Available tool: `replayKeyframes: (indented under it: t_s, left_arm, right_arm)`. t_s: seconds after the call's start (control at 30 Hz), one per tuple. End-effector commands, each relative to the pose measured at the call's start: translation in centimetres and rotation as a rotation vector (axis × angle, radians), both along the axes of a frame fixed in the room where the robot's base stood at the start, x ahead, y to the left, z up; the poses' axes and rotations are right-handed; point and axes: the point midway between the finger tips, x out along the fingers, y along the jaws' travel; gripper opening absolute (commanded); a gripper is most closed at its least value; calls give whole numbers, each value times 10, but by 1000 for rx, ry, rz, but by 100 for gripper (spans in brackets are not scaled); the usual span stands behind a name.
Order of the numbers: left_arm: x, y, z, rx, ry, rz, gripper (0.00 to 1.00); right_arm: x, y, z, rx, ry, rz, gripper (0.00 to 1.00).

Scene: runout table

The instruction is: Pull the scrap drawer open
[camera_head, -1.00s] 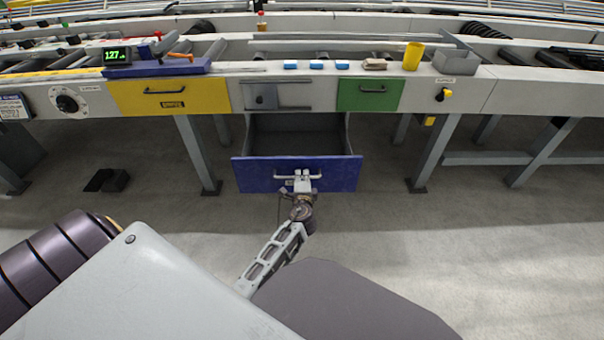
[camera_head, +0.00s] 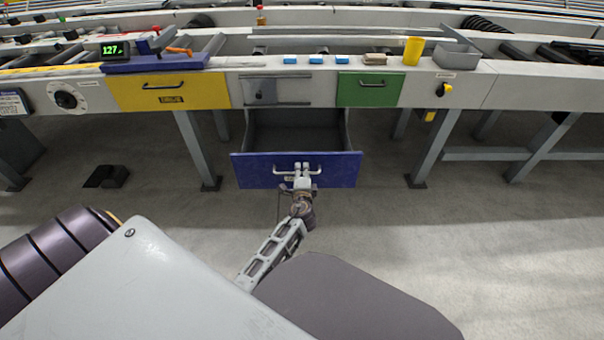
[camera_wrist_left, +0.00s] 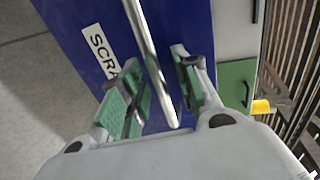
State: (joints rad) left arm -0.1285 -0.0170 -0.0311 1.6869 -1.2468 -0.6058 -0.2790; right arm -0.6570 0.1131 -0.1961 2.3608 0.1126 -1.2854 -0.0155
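The scrap drawer is the blue-fronted drawer (camera_head: 250,171) under the table's middle. It stands well out from the table, and its grey, empty-looking inside shows. Its front bears a white label beginning "SCRA" (camera_wrist_left: 99,55) in the left wrist view. A pale bar handle (camera_head: 284,172) runs across the front; in the left wrist view the handle (camera_wrist_left: 150,58) passes between the two green-padded fingers. My left gripper (camera_head: 302,173) is at the handle. Its fingers (camera_wrist_left: 160,88) are apart, with blue front visible between the bar and the right finger. My right gripper is not in view.
A yellow drawer (camera_head: 205,91) and a green drawer (camera_head: 358,94) are closed, left and right above. Grey table legs (camera_head: 197,150) and (camera_head: 432,148) stand on both sides. Blue blocks (camera_head: 316,59) and a yellow cup (camera_head: 413,50) sit on the table. The floor in front is clear.

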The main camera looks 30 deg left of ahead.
Motion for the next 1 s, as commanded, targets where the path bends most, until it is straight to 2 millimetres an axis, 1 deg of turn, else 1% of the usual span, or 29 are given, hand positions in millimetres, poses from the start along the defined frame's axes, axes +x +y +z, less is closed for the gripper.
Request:
replayKeyframes:
  t_s: [0.27, 0.7, 0.9, 1.0]
  left_arm:
    - [-12, -8, 2, 0, 1, -1, 32]
    - [-48, -30, 10, -1, 1, -2, 32]
    - [-59, -36, 13, -1, 2, 0, 32]
    - [-61, -38, 14, -1, 1, 0, 32]
  right_arm:
    - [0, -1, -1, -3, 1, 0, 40]
    - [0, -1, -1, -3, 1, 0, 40]
    - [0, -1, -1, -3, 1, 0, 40]
    - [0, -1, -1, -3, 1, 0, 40]
